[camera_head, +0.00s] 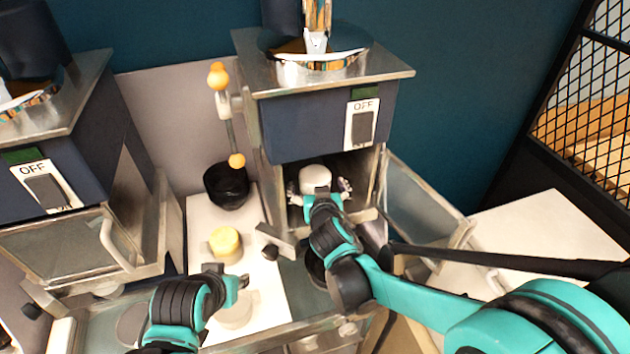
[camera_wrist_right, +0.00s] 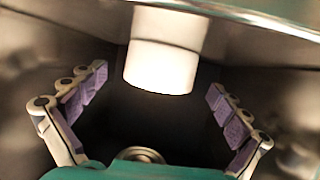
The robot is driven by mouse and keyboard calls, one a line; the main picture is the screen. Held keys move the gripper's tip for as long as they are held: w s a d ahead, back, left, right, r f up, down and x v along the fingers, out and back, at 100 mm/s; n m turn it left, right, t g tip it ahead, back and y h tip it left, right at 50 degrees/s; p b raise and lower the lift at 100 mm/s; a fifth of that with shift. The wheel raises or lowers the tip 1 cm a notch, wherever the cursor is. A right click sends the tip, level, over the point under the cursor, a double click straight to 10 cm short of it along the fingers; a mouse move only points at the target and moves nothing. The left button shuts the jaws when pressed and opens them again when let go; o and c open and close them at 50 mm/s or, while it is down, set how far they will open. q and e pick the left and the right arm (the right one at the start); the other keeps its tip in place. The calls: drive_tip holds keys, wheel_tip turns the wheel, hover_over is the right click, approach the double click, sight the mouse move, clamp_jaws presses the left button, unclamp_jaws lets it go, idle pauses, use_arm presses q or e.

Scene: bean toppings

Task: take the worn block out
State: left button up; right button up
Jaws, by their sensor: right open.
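A whitish cylindrical block (camera_head: 315,178) is inside the open compartment of the middle machine. In the right wrist view the block (camera_wrist_right: 160,70) hangs down from above, its lower end free. My right gripper (camera_head: 318,190) reaches into the compartment with its jaws open. Its fingers stand on both sides of the block, apart from it, with clear gaps in the wrist view. The block's upper end is hidden. My left gripper (camera_head: 240,281) is low over the white board's front; its fingers are too small to read.
A yellow cylindrical block (camera_head: 225,245) stands on the white board (camera_head: 205,215), with a black cup (camera_head: 226,186) behind it. The middle machine's glass door (camera_head: 425,205) is swung open to the right. A second machine (camera_head: 75,170), door closed, stands at left.

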sight(315, 179)
drive_tip(key=x, duration=0.3)
drive_tip(key=shift+w+f, duration=0.15)
drive_tip(key=shift+w, duration=0.15)
drive_tip(key=shift+s, duration=0.1)
drive_tip(key=shift+c, duration=0.3)
drive_tip(key=c, duration=1.4)
drive_tip(key=shift+c, duration=0.2)
